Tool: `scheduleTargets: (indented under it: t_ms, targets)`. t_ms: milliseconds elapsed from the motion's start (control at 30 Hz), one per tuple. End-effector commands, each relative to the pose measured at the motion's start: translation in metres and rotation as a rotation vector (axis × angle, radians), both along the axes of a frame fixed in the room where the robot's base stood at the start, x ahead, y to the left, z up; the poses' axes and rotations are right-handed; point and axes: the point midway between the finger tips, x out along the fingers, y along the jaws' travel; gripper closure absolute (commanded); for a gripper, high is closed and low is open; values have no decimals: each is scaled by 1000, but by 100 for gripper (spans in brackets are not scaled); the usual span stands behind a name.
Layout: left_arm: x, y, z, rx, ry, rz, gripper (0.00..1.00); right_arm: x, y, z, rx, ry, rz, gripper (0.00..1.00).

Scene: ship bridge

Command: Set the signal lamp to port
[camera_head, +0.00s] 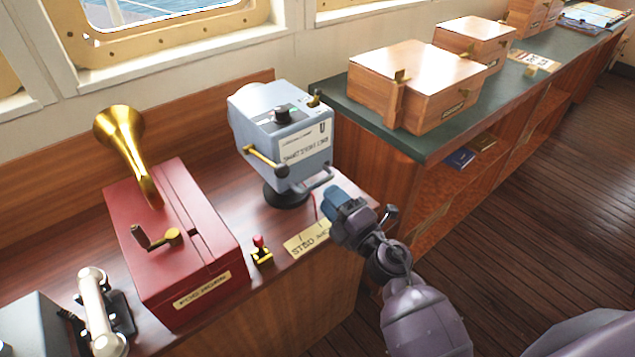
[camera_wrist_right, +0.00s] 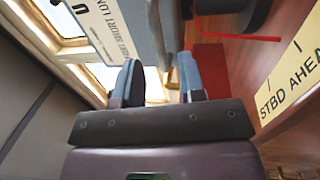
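The signal lamp (camera_head: 280,135) is a blue-grey box on a dark round pivot on the wooden desk. Its labelled face points to the right and front, with a brass lever (camera_head: 265,160) on its left side and a grey handle (camera_head: 316,181) low at the front. My right gripper (camera_head: 335,200) is just right of that handle; its fingers (camera_wrist_right: 157,82) stand apart in the wrist view. The lamp body (camera_wrist_right: 135,30) is just beyond the fingertips; I cannot tell if they touch it. A plate reading "STBD AHEA..." (camera_head: 308,240) lies below. My left gripper is out of view.
A red box with a brass horn (camera_head: 185,240) stands left of the lamp, a small red-knobbed stamp (camera_head: 261,250) between them. A telephone handset (camera_head: 97,310) is at lower left. A green-topped counter (camera_head: 350,108) with wooden boxes (camera_head: 415,85) is behind right.

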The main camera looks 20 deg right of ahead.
Motion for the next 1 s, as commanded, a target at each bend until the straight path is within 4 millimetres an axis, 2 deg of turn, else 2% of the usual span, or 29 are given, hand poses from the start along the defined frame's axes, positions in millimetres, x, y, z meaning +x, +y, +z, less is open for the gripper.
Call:
scheduleTargets:
  t_ms: [100,300,500,767,1000]
  targets:
    - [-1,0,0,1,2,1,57,19,7,5,1,-3,0,63]
    - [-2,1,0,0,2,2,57,40,14,8,2,0,-1,63]
    - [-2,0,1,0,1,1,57,48,17,9,1,0,-2,63]
    - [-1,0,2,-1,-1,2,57,48,17,9,2,1,-2,63]
    - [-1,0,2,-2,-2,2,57,48,17,9,2,1,-2,100]
